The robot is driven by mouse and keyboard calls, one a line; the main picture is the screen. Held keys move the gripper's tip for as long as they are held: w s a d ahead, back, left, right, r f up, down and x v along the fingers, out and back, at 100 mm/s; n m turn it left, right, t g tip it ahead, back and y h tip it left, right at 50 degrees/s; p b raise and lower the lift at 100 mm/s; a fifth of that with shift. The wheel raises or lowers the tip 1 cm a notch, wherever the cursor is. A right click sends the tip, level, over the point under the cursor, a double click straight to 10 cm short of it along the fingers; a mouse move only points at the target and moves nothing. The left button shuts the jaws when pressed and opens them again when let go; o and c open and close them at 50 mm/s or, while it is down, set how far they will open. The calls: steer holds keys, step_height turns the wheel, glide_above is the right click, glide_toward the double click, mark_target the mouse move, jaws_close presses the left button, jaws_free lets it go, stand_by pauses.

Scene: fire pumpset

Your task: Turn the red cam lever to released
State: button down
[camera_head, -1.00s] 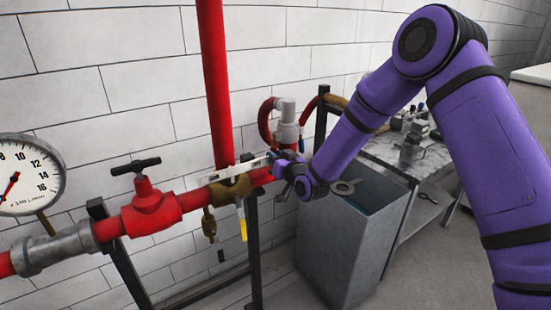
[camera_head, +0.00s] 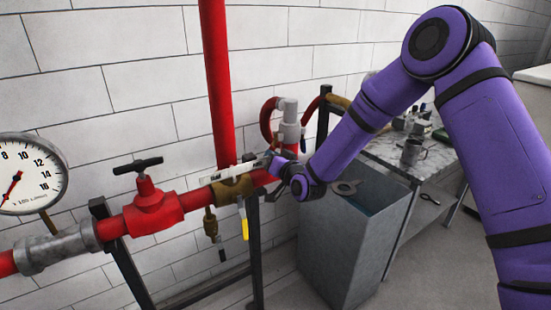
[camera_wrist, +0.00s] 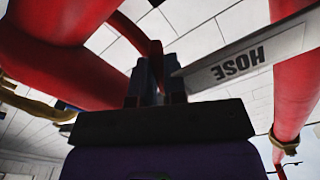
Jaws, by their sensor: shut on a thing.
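My gripper (camera_wrist: 153,80) is shut on a red bar, which I take to be the red cam lever (camera_wrist: 137,35). In the wrist view the bar runs from upper left down between the dark fingers. In the head view my gripper (camera_head: 272,163) is at the right end of the red pipe run, just right of the brass fitting (camera_head: 232,189). There the lever is hidden behind my gripper and wrist.
A white plate marked HOSE (camera_wrist: 240,65) is close to the right of the fingers. Red pipes (camera_wrist: 295,85) flank the gripper. A grey bin (camera_head: 345,240) and a cluttered bench (camera_head: 440,160) stand to the right. A red valve (camera_head: 152,208) is further left.

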steer(key=s+a+r+m, duration=0.2)
steer(key=r+m, duration=0.3)
steer(key=m, duration=0.7)
steer(key=shift+a+r+m, duration=0.3)
steer(key=shift+a+r, duration=0.1)
steer(key=shift+a, duration=0.1)
steer(key=c, duration=1.4)
jaws_free()
steer(key=shift+c, duration=0.2)
steer(key=shift+r, duration=0.1)
steer(key=shift+s, duration=0.15)
steer(key=v, duration=1)
steer(key=shift+s+d, duration=0.25)
steer(key=shift+d, duration=0.05)
